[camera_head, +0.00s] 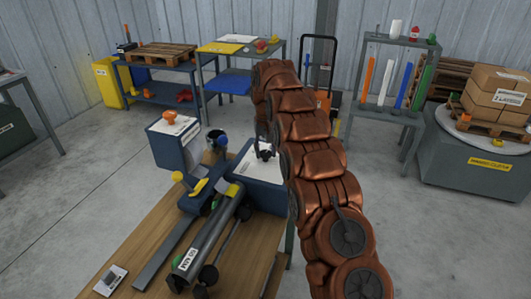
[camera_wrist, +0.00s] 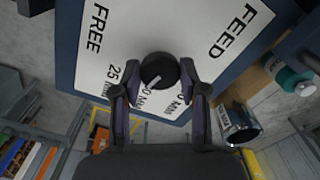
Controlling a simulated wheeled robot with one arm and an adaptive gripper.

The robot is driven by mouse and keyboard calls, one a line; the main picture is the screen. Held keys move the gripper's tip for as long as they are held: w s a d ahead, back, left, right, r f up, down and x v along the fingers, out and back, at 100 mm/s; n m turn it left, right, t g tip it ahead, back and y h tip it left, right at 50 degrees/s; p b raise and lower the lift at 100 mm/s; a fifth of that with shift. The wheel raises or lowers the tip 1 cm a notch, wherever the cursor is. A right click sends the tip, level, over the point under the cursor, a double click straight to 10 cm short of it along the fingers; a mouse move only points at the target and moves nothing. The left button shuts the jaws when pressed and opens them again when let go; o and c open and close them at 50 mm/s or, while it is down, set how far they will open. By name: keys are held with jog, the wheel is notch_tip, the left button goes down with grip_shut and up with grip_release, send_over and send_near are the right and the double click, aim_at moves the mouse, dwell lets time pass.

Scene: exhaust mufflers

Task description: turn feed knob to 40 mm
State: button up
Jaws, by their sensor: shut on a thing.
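The feed knob (camera_wrist: 160,70) is a round black knob on a white panel (camera_wrist: 110,25) marked FEED and FREE in the wrist view. My gripper (camera_wrist: 161,72) is shut on it, one finger on each side. A short light mark on the knob points to the lower left in that view. The label 25 mm shows at the left; other millimetre labels are partly hidden by the knob and fingers. In the head view my gripper (camera_head: 264,153) is over the blue box's white top (camera_head: 250,172); the knob is hidden there.
Another blue box (camera_head: 170,150) stands left of mine.

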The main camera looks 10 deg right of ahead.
jog(key=shift+n, duration=1.6)
jog(key=o, duration=1.1)
jog(key=shift+o, duration=0.2)
